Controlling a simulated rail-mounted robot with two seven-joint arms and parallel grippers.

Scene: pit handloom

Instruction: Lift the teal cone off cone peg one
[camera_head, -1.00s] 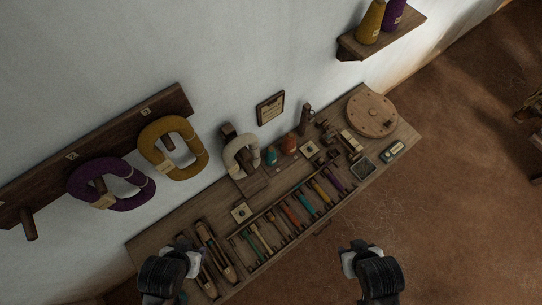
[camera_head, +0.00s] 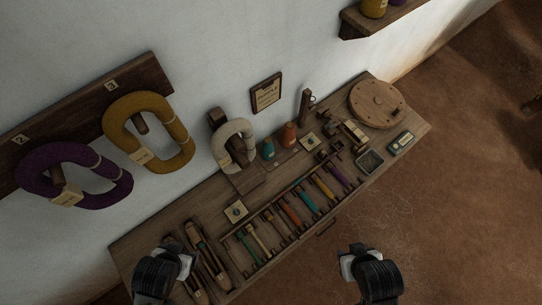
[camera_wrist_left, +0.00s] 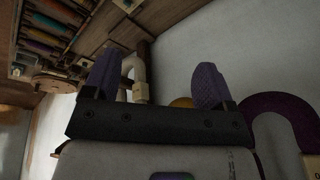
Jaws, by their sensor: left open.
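The small teal cone (camera_head: 268,150) stands upright on the wooden bench, beside an orange cone (camera_head: 289,135). Its peg is hidden under it. My left gripper (camera_head: 184,264) is at the near left end of the bench, well apart from the teal cone. In the left wrist view, its two fingers (camera_wrist_left: 152,88) are spread apart with nothing held between them. The teal cone cannot be made out there. My right gripper (camera_head: 348,260) is in front of the bench, over the floor; its fingertips are too unclear to read.
A cream skein (camera_head: 233,142) is on a wooden stand left of the teal cone. A bobbin rack (camera_head: 262,212) fills the bench front. Purple (camera_head: 38,160) and mustard (camera_head: 118,112) skeins hang on the wall rail. A round wooden disc (camera_head: 377,103) lies at the far end.

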